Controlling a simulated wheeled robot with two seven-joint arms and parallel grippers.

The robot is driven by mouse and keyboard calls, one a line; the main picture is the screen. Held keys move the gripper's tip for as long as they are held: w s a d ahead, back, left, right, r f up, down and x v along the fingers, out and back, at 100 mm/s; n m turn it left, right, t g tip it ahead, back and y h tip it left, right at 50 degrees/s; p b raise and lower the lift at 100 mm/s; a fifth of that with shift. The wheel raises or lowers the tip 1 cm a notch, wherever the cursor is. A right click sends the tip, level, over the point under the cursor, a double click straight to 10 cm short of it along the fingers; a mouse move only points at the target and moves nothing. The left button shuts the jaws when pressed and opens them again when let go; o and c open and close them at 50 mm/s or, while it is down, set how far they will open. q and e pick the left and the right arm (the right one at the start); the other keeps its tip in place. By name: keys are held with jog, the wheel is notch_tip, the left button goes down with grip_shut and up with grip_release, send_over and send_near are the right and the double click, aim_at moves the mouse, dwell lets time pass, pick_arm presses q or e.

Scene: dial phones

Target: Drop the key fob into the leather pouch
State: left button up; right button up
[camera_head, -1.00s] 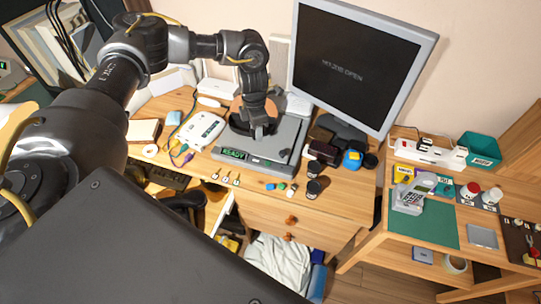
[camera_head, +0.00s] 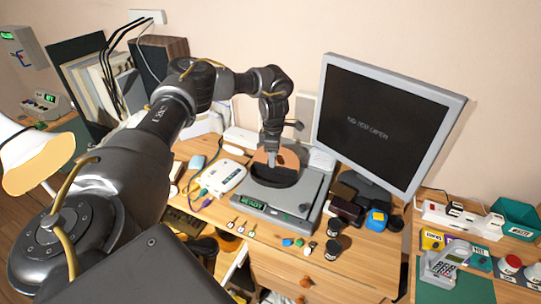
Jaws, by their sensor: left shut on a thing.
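My left gripper (camera_head: 273,158) points down over the grey device with a READY display (camera_head: 294,215), in front of a brown rounded piece (camera_head: 261,159) above the device's dark round dish. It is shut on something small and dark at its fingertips. I cannot make out whether this is the key fob. No leather pouch can be told for certain; a dark reddish-brown object (camera_head: 344,209) lies right of the device, below the monitor. My right gripper is not in view.
A monitor (camera_head: 388,120) stands right of the arm. A white box with cables (camera_head: 222,178) lies left of the device. Small coloured pieces (camera_head: 287,242) and key-like items (camera_head: 241,229) lie in front.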

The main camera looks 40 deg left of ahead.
pick_arm(q)
notch_tip(320, 180, down, 4)
jog(key=b, duration=0.3)
jog(key=shift+b, duration=0.35)
jog(key=shift+f, duration=0.9)
jog(key=shift+w, duration=0.15)
jog(key=o, duration=0.7)
jog(key=shift+o, duration=0.2)
